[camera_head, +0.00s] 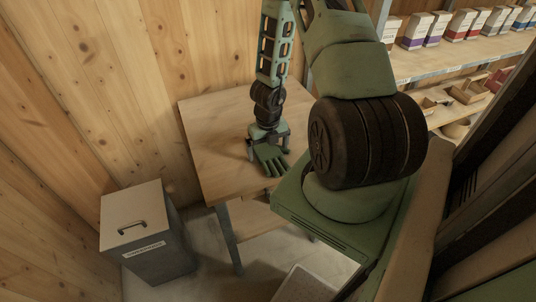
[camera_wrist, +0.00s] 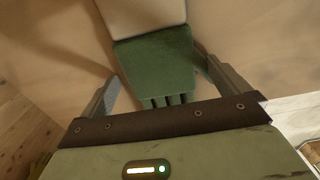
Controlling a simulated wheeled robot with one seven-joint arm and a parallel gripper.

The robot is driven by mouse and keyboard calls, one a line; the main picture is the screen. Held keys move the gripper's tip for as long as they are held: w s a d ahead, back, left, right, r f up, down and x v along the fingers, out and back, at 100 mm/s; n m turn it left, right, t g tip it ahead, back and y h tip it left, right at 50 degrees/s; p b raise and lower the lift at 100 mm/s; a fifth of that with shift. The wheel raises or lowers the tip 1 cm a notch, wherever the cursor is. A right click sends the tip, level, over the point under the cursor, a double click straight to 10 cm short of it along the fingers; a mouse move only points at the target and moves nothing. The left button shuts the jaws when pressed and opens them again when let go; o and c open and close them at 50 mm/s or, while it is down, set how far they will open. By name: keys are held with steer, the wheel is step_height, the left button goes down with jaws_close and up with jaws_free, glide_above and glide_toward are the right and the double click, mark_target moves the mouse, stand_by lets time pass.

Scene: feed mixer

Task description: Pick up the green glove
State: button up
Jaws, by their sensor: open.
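The green glove (camera_head: 270,161) lies on the wooden table (camera_head: 225,130) with its fingers toward the table's front edge. In the wrist view the glove (camera_wrist: 156,66) shows a green body and a pale cuff at the top, and its finger ends run under my gripper's dark front edge. My gripper (camera_head: 267,141) points down over the glove and hides its cuff end in the head view. In the wrist view my gripper (camera_wrist: 160,76) is open, with one finger on each side of the glove. I cannot tell whether the fingers touch it.
A grey lidded bin (camera_head: 146,232) stands on the floor left of the table. A shelf (camera_head: 455,60) with several boxed packets is at the upper right. A wooden wall (camera_head: 150,80) rises behind. The table's left part is bare.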

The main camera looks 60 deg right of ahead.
mark_target(268, 151)
steer(key=c, duration=1)
steer(key=shift+c, duration=0.2)
step_height(268, 151, up, 10)
steer(key=p, duration=0.5)
